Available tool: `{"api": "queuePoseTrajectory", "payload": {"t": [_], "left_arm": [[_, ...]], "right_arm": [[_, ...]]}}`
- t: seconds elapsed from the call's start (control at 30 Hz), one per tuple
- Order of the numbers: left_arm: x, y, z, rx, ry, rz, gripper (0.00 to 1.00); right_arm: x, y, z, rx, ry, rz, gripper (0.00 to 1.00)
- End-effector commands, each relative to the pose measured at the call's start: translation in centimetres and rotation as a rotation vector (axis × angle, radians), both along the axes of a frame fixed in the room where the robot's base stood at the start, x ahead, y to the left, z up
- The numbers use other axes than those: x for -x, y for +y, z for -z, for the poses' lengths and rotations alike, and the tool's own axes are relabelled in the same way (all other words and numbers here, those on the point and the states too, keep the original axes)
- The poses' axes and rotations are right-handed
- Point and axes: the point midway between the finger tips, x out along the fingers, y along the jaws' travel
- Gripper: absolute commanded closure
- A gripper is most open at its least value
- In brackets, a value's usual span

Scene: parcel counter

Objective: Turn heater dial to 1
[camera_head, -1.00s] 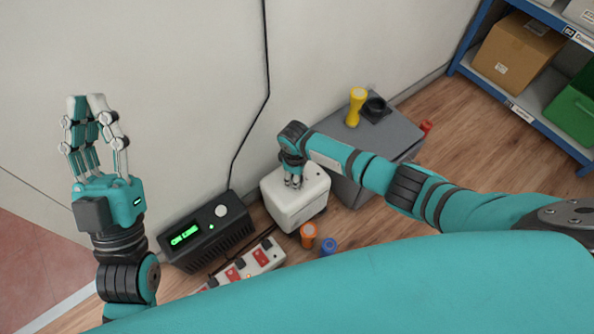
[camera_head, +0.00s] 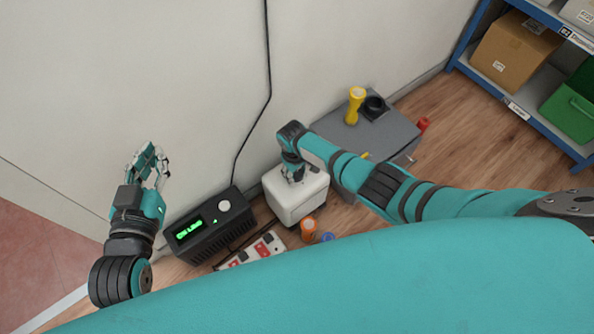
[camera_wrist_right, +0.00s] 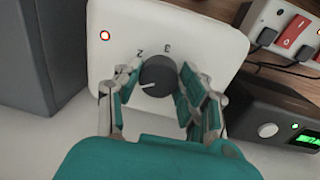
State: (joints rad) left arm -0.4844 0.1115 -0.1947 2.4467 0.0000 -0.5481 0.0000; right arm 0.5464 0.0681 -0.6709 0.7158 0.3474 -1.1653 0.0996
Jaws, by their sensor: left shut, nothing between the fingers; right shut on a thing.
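The heater is a small white box (camera_head: 297,204) on the floor by the wall. In the right wrist view its white top (camera_wrist_right: 205,30) carries a dark round dial (camera_wrist_right: 157,76) with a white pointer line, the figures 2 and 3 beside it, and a lit red lamp (camera_wrist_right: 105,36). The pointer aims to the lower left; no 1 is visible. My right gripper (camera_head: 293,177) reaches down onto the heater top, its fingers (camera_wrist_right: 158,88) closed around the dial. My left gripper (camera_head: 150,162) is shut and empty in the air left of the black box.
A black box with a green display (camera_head: 212,225) stands left of the heater. A power strip (camera_head: 262,247), an orange roll (camera_head: 308,229) and a blue roll (camera_head: 327,238) lie in front. A grey box (camera_head: 375,140) with a yellow torch (camera_head: 354,103) stands right. Shelving is far right.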

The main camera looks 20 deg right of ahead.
Motion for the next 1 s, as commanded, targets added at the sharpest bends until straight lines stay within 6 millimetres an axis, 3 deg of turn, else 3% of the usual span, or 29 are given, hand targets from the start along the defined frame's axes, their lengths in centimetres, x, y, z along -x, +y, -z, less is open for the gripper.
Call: {"api": "queuePoseTrajectory", "payload": {"t": [0.4,0.43,0.57,1.0], "left_arm": [[0.04,0.05,0.13,-0.002,0.008,-0.001,1.0],[0.04,0.05,0.13,-0.002,0.008,-0.001,1.0],[0.04,0.06,0.1,-0.002,0.007,-0.001,1.0],[0.04,-0.01,0.15,-0.002,0.008,0.001,1.0]], "right_arm": [[0.05,0.08,0.03,-0.001,0.001,0.005,0.92],[0.04,0.07,0.02,-0.001,0.001,0.005,0.56],[0.03,0.06,0.02,-0.001,0.001,0.005,0.39],[-0.09,0.12,-0.79,-0.003,-0.002,0.004,0.36]]}}
